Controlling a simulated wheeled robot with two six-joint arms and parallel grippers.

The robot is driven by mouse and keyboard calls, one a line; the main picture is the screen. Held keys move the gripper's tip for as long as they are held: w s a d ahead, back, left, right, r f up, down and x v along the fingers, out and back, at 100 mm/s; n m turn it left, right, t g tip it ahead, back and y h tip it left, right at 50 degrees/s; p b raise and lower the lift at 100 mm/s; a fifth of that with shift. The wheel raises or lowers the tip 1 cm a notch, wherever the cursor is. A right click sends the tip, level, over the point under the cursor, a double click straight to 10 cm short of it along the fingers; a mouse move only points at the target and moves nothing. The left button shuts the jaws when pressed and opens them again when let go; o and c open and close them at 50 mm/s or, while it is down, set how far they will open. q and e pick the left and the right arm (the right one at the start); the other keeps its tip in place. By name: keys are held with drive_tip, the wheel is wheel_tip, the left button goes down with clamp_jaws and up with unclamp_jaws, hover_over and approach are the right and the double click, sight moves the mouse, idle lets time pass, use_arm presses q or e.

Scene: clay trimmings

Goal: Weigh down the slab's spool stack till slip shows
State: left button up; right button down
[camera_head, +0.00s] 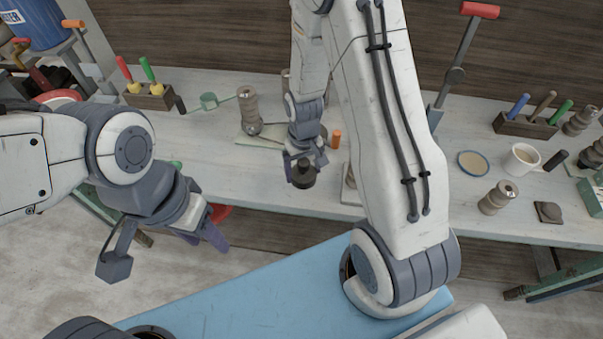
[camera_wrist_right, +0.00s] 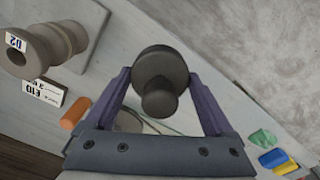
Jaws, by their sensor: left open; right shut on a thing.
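My right gripper (camera_head: 303,160) is shut on a dark round weight (camera_head: 303,178) and holds it near the front of the bench. In the right wrist view the weight (camera_wrist_right: 160,75) and its knob show between the purple fingers. A ribbed grey-brown spool (camera_wrist_right: 45,45), tagged D2, is on a pale slab (camera_wrist_right: 88,25) beside the weight. A spool stack (camera_head: 250,112) stands upright on a flat pale slab (camera_head: 262,141) left of my right gripper. I cannot tell which slab is meant. No slip is discernible. My left gripper (camera_head: 206,237) is open and empty, in front of the bench.
My right arm hides the middle of the bench. An orange cylinder (camera_head: 336,138) and an E10 card (camera_wrist_right: 43,92) are nearby. At right are a cup (camera_head: 521,159), a dish (camera_head: 473,164) and a spool (camera_head: 497,198). A tool block (camera_head: 150,97) is back left.

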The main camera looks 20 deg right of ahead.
use_arm(q)
wheel_tip(320, 180, up, 10)
drive_tip(key=p, duration=0.9)
use_arm(e)
drive_tip(key=s+d+r+m, duration=0.1)
drive_tip(key=d+r+m, duration=0.1)
drive_tip(key=d+r, duration=0.5)
drive_tip(key=s+d+r+m, duration=0.15)
drive_tip(key=d+r, duration=0.25)
drive_tip(key=d, duration=0.5)
use_arm(q)
drive_tip(key=shift+w+f+b, duration=0.15)
drive_tip(key=shift+f+b, duration=1.15)
drive_tip(key=shift+f, duration=0.05)
drive_tip(key=shift+w+f+b, duration=0.1)
drive_tip(key=shift+f+b, duration=1.15)
drive_tip(key=shift+f, duration=0.05)
use_arm(e)
drive_tip(key=shift+w+d+f, duration=0.1)
drive_tip(key=shift+f, duration=1.35)
drive_tip(key=shift+w+d+f, duration=0.1)
drive_tip(key=shift+f, duration=1.35)
use_arm(q)
drive_tip(key=shift+f+b, duration=0.45)
use_arm(e)
drive_tip(key=shift+f, duration=0.6)
unclamp_jaws()
drive_tip(key=shift+a+f, duration=0.1)
